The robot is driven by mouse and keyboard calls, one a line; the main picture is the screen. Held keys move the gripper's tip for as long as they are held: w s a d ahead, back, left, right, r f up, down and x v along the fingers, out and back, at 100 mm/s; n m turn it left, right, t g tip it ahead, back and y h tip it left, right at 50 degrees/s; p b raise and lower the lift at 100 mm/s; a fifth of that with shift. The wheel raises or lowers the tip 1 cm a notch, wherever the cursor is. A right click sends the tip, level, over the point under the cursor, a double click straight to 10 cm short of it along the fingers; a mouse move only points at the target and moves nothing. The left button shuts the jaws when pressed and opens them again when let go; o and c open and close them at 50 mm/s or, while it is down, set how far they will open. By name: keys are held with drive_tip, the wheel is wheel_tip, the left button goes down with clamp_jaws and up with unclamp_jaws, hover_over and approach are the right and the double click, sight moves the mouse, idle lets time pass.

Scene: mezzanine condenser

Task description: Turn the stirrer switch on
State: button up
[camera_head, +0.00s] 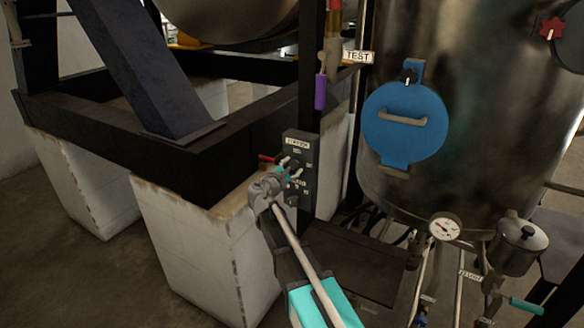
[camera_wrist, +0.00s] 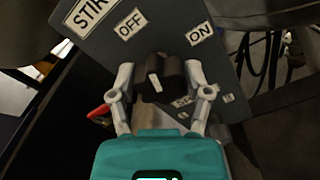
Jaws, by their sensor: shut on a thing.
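The stirrer switch panel (camera_head: 300,146) is a dark box on the black post, left of the big metal tank. In the wrist view the panel (camera_wrist: 168,25) carries a partly cut-off "STIR" label, with "OFF" at upper left and "ON" at upper right. Below these labels is the dark switch knob (camera_wrist: 172,74) with a white mark on its left part. My gripper (camera_wrist: 160,75) is shut on the knob, one grey finger on each side. In the head view my gripper (camera_head: 289,170) is at the panel and hides the knob. I cannot tell exactly where the knob points.
A red handle (camera_wrist: 98,111) sticks out close to my left finger. A second, smaller label (camera_wrist: 181,102) is lower on the panel. The metal tank (camera_head: 450,150) with a blue round hatch (camera_head: 405,135) stands to the right. Concrete blocks (camera_head: 205,245) and a black frame are at left.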

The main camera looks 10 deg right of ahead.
drive_tip(key=m, duration=0.7)
drive_tip(key=shift+d+f, duration=0.1)
drive_tip(key=m, duration=0.7)
drive_tip(key=shift+f, duration=0.15)
drive_tip(key=shift+s, duration=0.1)
drive_tip(key=o, duration=1.2)
drive_tip(key=shift+c, duration=0.2)
drive_tip(key=v, duration=1.2)
